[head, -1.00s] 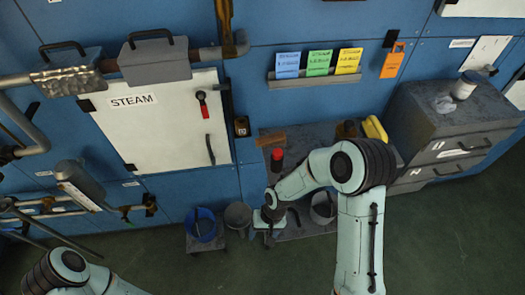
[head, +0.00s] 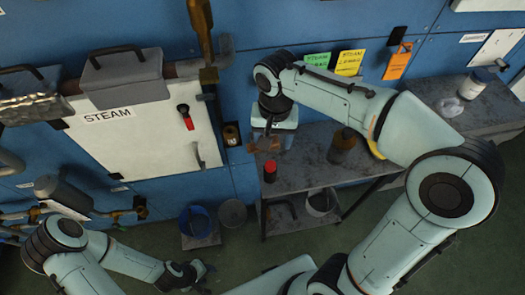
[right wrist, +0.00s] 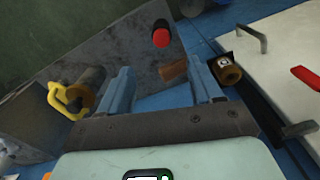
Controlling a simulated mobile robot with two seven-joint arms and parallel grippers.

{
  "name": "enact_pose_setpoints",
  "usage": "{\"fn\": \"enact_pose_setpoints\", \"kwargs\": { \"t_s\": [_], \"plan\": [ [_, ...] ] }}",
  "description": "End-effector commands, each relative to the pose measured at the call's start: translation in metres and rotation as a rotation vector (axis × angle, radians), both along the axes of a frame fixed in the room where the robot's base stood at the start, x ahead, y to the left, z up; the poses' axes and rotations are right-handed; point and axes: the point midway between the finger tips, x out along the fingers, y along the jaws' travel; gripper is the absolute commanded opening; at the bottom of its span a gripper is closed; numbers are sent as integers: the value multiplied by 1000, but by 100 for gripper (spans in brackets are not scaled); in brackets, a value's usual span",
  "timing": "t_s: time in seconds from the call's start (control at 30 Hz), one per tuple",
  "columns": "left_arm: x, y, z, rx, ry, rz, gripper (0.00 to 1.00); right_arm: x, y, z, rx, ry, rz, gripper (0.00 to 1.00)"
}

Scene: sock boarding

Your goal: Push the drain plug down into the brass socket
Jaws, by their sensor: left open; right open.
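No drain plug or brass socket can be told for certain. A brass-coloured round fitting with a dark face (head: 232,135) sits low on the wall beside the STEAM panel; it also shows in the right wrist view (right wrist: 227,70). A red-topped dark piece (head: 270,167) stands near the bench's left end, and it also shows in the right wrist view (right wrist: 161,37). My right gripper (head: 270,141) is open and empty above that end; its spread fingers show in the right wrist view (right wrist: 162,84). My left gripper (head: 196,273) is low near the floor, away from the bench, open.
The grey bench (head: 306,174) holds a brown block (head: 262,146) near my right gripper and a brown cylinder (head: 342,146). A yellow handled thing (right wrist: 66,101) is beside the cylinder. A blue bucket (head: 196,222) stands left of the bench. Bare bench lies between the pieces.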

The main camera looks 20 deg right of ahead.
Motion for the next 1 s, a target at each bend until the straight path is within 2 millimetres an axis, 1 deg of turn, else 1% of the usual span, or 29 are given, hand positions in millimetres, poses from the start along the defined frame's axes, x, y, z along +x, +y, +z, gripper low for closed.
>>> {"fn": "enact_pose_setpoints", "kwargs": {
  "t_s": [0.07, 0.17, 0.3, 0.4, 0.5, 0.67, 0.83, 0.9, 1.0],
  "plan": [
    [-3, 0, -2, 0, 3, 0, 43, -1, 0, -8, -1, 4, 0, 65],
    [-6, 0, -6, 0, 8, 0, 43, -2, 0, -26, -1, 7, 0, 65],
    [-10, 0, -10, 0, 12, 0, 43, -2, 0, -55, -1, 9, 0, 65],
    [-12, 0, -12, -1, 14, -1, 43, -1, 0, -70, 0, 6, 0, 65],
    [-12, 0, -12, 0, 14, 0, 43, 0, 0, -79, 0, 4, 0, 65],
    [-11, 0, -12, 0, 13, 0, 43, 2, 0, -89, 0, 4, 0, 65],
    [-9, 0, -9, 0, 10, 0, 43, 8, -1, -114, -1, 7, 0, 65],
    [-10, 0, -10, 0, 11, 0, 43, 8, -1, -124, -1, 6, 0, 65],
    [-10, 0, -11, 0, 12, 0, 43, 8, -1, -133, -1, 5, 1, 65]
  ]
}}
